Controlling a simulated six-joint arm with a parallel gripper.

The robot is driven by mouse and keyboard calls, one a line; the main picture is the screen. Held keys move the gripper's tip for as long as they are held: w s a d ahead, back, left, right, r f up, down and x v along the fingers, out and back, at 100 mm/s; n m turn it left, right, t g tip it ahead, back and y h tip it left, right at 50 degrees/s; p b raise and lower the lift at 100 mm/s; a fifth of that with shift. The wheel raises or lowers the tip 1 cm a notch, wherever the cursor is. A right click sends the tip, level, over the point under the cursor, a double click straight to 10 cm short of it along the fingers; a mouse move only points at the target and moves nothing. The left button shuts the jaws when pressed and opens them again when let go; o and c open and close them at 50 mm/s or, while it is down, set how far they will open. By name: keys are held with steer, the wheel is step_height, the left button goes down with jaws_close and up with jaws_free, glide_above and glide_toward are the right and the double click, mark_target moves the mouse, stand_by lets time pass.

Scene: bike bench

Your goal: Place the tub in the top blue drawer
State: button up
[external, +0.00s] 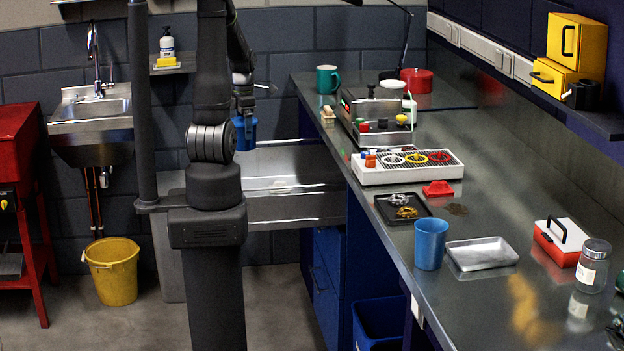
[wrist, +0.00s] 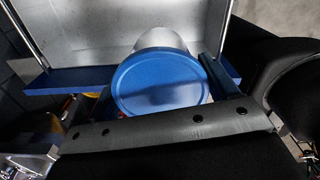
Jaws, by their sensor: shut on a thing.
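The tub (external: 245,136) is blue and hangs in my gripper (external: 244,112), to the right of my arm's upright links in the external view. The open drawer (external: 300,210) shows as a long grey metal box pulled out left from the bench. The tub appears above its left part. In the wrist view, the drawer's grey inside (wrist: 85,40) and blue edge (wrist: 60,81) lie beyond the lid.
The bench (external: 480,205) on the right carries a blue cup (external: 431,243), a metal tray (external: 482,253), a dark tray (external: 403,209) and a teal mug (external: 328,79). A closed blue drawer (external: 325,280) sits below the open one. A yellow bucket (external: 112,272) stands left.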

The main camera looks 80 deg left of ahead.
step_height(320, 180, down, 22)
steer(key=shift+r, duration=0.2)
stand_by(0.7)
steer(key=shift+f, duration=0.1)
steer(key=o, duration=1)
steer(key=shift+c, duration=0.2)
step_height(320, 180, up, 12)
stand_by(0.7)
steer(key=shift+f, duration=6.05)
